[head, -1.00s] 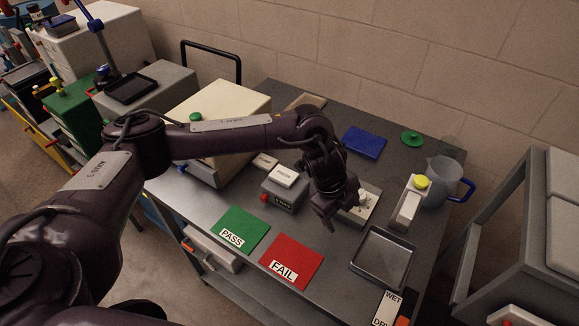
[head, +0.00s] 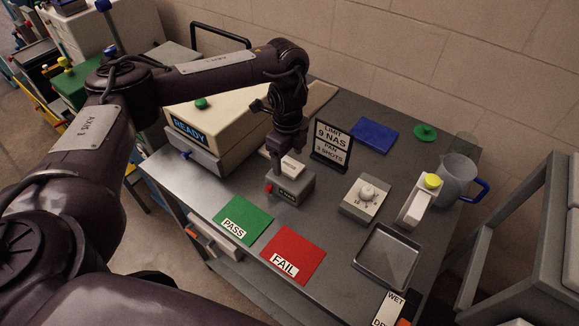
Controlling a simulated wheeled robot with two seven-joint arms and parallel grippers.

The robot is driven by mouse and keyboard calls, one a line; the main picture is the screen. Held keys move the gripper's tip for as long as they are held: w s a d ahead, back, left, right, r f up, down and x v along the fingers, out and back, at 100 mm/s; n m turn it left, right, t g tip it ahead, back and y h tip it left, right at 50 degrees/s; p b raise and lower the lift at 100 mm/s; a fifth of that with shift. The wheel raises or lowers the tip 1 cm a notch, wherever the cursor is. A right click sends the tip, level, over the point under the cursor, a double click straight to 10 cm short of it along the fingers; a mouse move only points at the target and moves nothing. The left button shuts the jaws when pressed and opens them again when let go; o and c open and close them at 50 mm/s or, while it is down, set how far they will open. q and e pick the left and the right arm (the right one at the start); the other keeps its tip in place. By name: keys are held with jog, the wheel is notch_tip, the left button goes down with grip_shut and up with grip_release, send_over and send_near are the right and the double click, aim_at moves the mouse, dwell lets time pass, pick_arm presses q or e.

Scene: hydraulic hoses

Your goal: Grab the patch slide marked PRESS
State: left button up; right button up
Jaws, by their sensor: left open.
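My left gripper (head: 280,180) points down over the small grey reader box (head: 294,194), which has a red knob and a dark display. It is open, and its fingers and wrist cover part of the box top. A small white slide (head: 293,167) shows just right of the fingers, partly hidden by them. Its lettering is too small and too covered to read, so I cannot tell whether it is the one marked PRESS. I cannot tell whether the fingers touch it. My right gripper is out of view.
A beige READY machine (head: 212,125) stands left of the gripper. A LIMIT sign (head: 332,145) stands close on its right. Green PASS (head: 243,218) and red FAIL (head: 293,254) mats lie in front. A dial box (head: 364,198), tray (head: 387,257) and jug (head: 457,180) are at right.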

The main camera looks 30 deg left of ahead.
pick_arm(q)
jog(key=shift+f, duration=0.9)
jog(key=c, duration=1.1)
jog(key=shift+c, duration=0.2)
jog(key=shift+r, duration=0.2)
